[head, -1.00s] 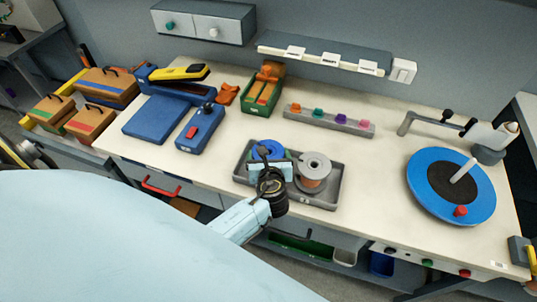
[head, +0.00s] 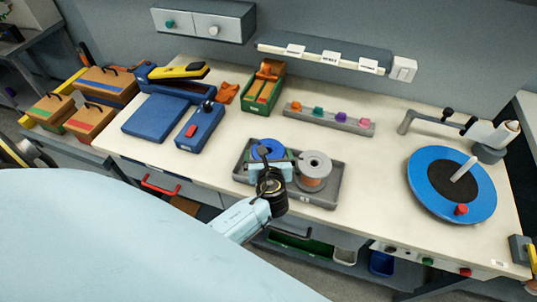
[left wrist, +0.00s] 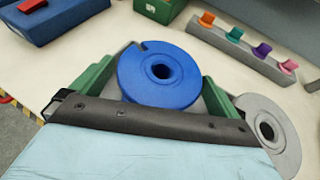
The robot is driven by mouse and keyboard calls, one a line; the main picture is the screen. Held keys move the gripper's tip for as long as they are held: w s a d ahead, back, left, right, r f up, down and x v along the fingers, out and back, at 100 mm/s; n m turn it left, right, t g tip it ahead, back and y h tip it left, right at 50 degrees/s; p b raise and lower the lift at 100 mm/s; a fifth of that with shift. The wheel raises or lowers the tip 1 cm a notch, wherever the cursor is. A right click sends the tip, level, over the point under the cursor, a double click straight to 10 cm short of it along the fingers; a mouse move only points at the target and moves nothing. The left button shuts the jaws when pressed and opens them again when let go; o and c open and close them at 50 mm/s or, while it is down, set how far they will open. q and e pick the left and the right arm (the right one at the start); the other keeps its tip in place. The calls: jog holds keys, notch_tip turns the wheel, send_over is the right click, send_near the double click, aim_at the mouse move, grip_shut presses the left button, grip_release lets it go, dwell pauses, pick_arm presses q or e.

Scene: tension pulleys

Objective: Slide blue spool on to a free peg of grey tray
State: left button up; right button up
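The blue spool (left wrist: 160,74), a flat disc with a centre hole and a notched rim, faces up between the green fingers of my left gripper (left wrist: 160,80), which appear closed against its sides. In the head view the blue spool (head: 268,149) is over the left part of the grey tray (head: 325,201). Whether it rests on a peg is hidden. A grey-flanged copper spool (head: 314,171) stands in the tray's right part and also shows in the left wrist view (left wrist: 283,143). My left gripper (head: 270,168) hides the tray's front left. My right gripper is not in view.
Behind the tray stand a grey strip with coloured pieces (head: 330,118) and a green bin (head: 263,90). Blue cases (head: 200,128) lie to the left and a blue turntable (head: 478,200) to the right. Bench top is clear between tray and turntable.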

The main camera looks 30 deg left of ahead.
pick_arm(q)
jog(key=shift+s, duration=0.1)
jog(key=v, duration=1.3)
jog(key=shift+d+p, duration=0.15)
jog(key=shift+p, duration=0.15)
